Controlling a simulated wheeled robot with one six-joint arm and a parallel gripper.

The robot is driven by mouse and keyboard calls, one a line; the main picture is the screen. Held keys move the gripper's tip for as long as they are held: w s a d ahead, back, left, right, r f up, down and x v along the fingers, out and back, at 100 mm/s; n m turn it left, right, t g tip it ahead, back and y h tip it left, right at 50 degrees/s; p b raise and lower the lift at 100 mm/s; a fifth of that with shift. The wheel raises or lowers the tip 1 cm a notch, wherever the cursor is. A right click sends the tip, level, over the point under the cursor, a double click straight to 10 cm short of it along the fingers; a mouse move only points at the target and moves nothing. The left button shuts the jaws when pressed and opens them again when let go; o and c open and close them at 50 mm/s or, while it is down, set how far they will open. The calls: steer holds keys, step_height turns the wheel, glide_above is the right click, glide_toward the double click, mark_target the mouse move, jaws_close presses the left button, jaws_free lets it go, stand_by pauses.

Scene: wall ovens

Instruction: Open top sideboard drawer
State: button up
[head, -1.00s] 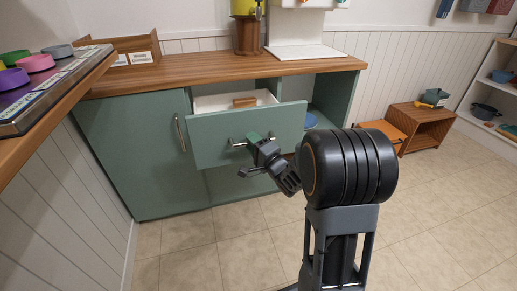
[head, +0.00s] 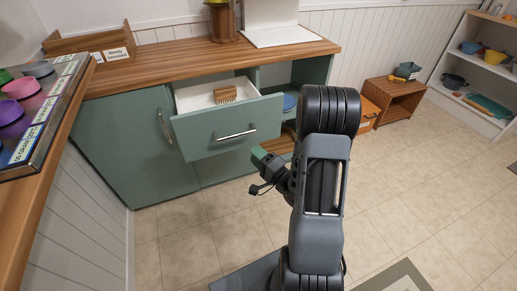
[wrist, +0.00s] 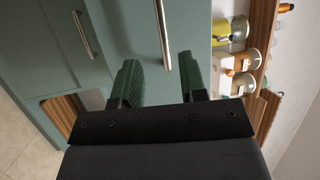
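The top drawer (head: 220,138) of the green sideboard stands pulled out, its inside showing. A wooden brush (head: 225,95) lies in it. The drawer's metal bar handle (head: 237,133) is free, with no finger on it in the head view. My gripper (head: 262,172) is below and right of the handle, apart from it. In the wrist view my gripper (wrist: 160,82) shows two green fingers spread apart with nothing held between them. The handle (wrist: 162,35) shows ahead, its end near the space between the fingertips.
A cabinet door with a handle (head: 165,126) is left of the drawer. The wooden countertop (head: 180,65) runs above. A wooden side unit (head: 397,99) and white shelves (head: 478,80) stand at the right. The tiled floor between is mostly clear.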

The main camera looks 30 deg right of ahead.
steer(key=shift+s+r+p, duration=0.1)
steer(key=shift+s+p, duration=0.25)
steer(key=shift+p, duration=0.3)
stand_by(0.4)
